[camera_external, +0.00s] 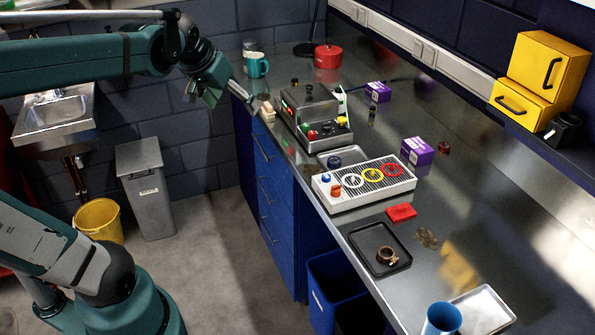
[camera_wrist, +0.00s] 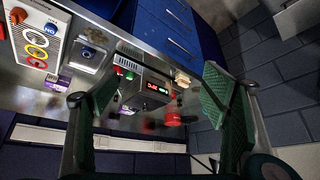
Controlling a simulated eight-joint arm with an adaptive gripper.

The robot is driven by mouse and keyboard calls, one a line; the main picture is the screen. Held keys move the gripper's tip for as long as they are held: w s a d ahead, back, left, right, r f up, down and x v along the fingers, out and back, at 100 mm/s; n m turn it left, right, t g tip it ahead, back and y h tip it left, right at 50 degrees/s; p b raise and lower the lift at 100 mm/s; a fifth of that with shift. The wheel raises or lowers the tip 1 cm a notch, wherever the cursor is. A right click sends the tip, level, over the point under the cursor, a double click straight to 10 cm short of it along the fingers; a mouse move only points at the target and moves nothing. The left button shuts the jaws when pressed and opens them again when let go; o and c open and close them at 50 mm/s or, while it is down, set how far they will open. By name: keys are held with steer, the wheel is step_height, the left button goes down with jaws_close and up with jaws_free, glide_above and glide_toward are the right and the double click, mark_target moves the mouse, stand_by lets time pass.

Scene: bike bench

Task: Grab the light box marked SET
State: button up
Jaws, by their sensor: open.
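Two purple boxes with white labels stand on the metal bench; their print is too small to read, so I cannot tell which one says SET. The nearer purple box (camera_external: 417,152) is beside the white panel with coloured rings. The farther purple box (camera_external: 377,92) is behind the grey device. One purple box (camera_wrist: 59,83) shows in the wrist view, left of my left finger. My gripper (camera_external: 232,100) is open and empty, in the air by the bench's left edge, well apart from both boxes. Its two spread green fingers (camera_wrist: 157,95) frame the grey device in the wrist view.
The grey device (camera_external: 318,118) with buttons and a red display lies between my gripper and the boxes. The ringed panel (camera_external: 365,182), a black tray (camera_external: 380,248), a red pot (camera_external: 328,56) and a teal mug (camera_external: 257,65) stand on the bench. Bench right of the boxes is mostly clear.

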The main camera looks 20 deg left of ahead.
steer(key=w+d+r+m+p, duration=0.15)
steer(key=w+r, duration=0.25)
steer(key=w, duration=0.5)
steer(key=w+d+r+p, duration=0.2)
steer(key=w+d+r, duration=0.1)
steer(key=w, duration=0.6)
steer(key=m+g+h+p, duration=0.25)
steer(key=m+p, duration=0.35)
steer(key=p, duration=0.5)
glide_above(379, 86)
steer(key=s+a, duration=0.2)
steer(key=shift+n+g, duration=0.25)
steer(key=shift+g, duration=0.1)
steer(key=f, duration=1.9)
steer(key=shift+s+d+f, duration=0.1)
steer(key=shift+s+f, duration=0.05)
steer(key=shift+s, duration=0.05)
steer(key=shift+x, duration=1.3)
steer(key=shift+f, duration=0.1)
